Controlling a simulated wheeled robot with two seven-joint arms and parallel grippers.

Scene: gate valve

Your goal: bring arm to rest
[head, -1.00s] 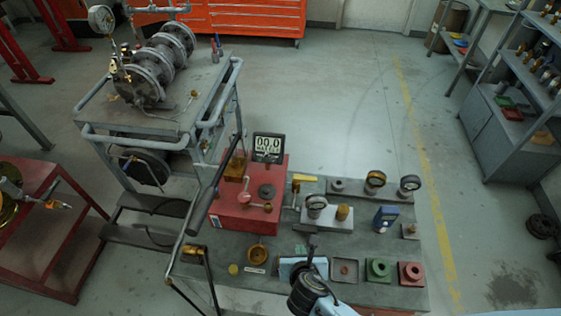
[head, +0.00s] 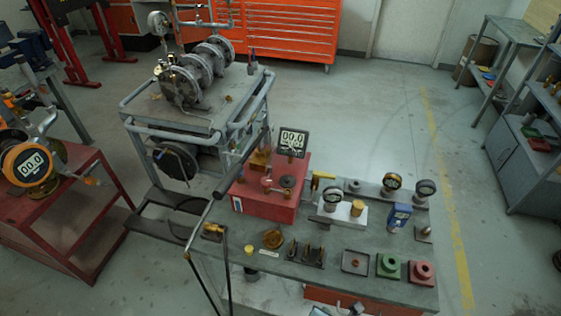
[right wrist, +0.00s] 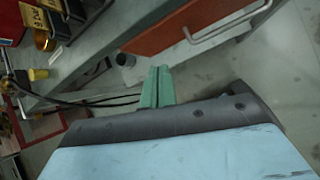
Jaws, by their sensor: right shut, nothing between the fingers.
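My right gripper (right wrist: 157,88) shows in the right wrist view as two pale green fingers pressed together, with nothing between them. It is in the air at the front of the grey workbench (right wrist: 100,58), beside the orange drawer (right wrist: 185,28) under the bench top. In the head view only small pieces, probably of my right arm, show at the bottom edge, and the gripper itself cannot be made out. My left gripper is not in view.
The bench (head: 325,262) carries a red pump box (head: 272,195) with a long lever, gauges, a metal tray (head: 355,262), a green block (head: 388,266) and a red block (head: 421,272). A valve trolley (head: 190,115) stands behind. Floor right of the bench is clear.

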